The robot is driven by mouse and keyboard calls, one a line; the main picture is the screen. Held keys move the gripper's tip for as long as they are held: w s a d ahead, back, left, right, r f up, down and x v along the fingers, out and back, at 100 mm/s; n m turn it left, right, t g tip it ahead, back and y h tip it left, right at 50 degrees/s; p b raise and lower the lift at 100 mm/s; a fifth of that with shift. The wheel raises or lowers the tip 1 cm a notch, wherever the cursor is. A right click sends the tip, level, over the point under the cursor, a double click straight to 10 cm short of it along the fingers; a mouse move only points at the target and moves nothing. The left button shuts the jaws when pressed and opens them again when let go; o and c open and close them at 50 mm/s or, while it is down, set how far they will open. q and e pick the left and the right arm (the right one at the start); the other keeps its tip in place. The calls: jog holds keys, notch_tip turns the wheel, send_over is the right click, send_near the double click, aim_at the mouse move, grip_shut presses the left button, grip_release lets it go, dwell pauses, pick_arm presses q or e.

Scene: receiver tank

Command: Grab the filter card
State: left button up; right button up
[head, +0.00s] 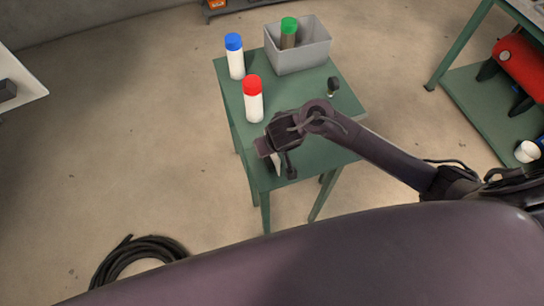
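My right gripper (277,160) hangs over the front left part of the green table, its arm reaching in from the right. A small pale, flat piece (278,164) shows at its fingers, partly hidden by them; it may be the filter card, but I cannot tell for sure. Whether the fingers are closed on it is not clear from this angle. No other filter card can be made out. My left gripper is not in view.
On the green table (302,159) stand a red-capped bottle (254,104), a blue-capped bottle (236,62), a small dark knob-like item (333,85) and a grey bin (302,58) holding a green-capped bottle (288,34). A red tank (524,66) sits at right. A coiled hose (135,252) lies on the floor.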

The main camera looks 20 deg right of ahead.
jog(key=shift+f, duration=0.15)
grip_shut()
dwell(0.7)
